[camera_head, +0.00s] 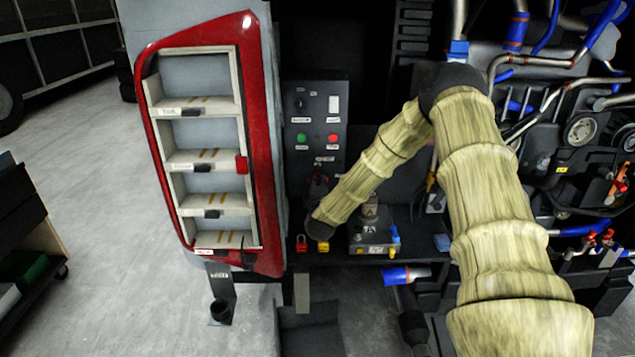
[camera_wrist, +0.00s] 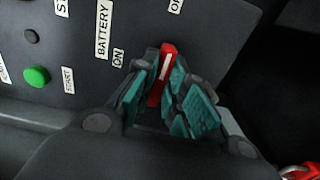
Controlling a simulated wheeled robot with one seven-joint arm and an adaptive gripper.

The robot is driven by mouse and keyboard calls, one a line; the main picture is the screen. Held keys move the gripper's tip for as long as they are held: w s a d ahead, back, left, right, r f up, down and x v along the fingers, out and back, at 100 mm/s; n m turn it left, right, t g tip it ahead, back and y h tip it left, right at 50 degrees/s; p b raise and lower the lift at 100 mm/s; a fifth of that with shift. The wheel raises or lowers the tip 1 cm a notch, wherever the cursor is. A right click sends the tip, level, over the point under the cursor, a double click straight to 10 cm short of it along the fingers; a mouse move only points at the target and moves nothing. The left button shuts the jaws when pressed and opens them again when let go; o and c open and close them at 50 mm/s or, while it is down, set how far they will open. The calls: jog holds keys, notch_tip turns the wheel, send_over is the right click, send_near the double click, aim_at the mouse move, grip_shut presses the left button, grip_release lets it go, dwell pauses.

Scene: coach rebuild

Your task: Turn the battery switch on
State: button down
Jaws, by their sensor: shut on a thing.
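The battery switch has a red handle (camera_wrist: 166,60) with a pale stripe along it. In the wrist view it stands between the teal finger pads of my gripper (camera_wrist: 166,88), which is shut on it. The handle runs up the picture, leaning slightly right. A BATTERY label (camera_wrist: 103,28) and an ON label (camera_wrist: 118,57) lie to its left; another label above is cut off.
The panel also carries a green button (camera_head: 302,138), a red button (camera_head: 333,138) and a black knob (camera_head: 299,103). A red-framed shelf unit (camera_head: 262,150) stands close left. Padlocks, red (camera_head: 301,243) and yellow (camera_head: 323,246), and a grey box (camera_head: 365,236) sit below. Pipes crowd the right.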

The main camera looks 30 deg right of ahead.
jog(key=shift+a+r+n+p, duration=0.1)
jog(key=shift+n+p, duration=0.6)
jog(key=shift+p, duration=0.05)
jog(key=shift+n+p, duration=0.5)
jog(key=shift+n, duration=0.1)
jog(key=shift+n+p, duration=0.7)
jog(key=shift+n, duration=4.1)
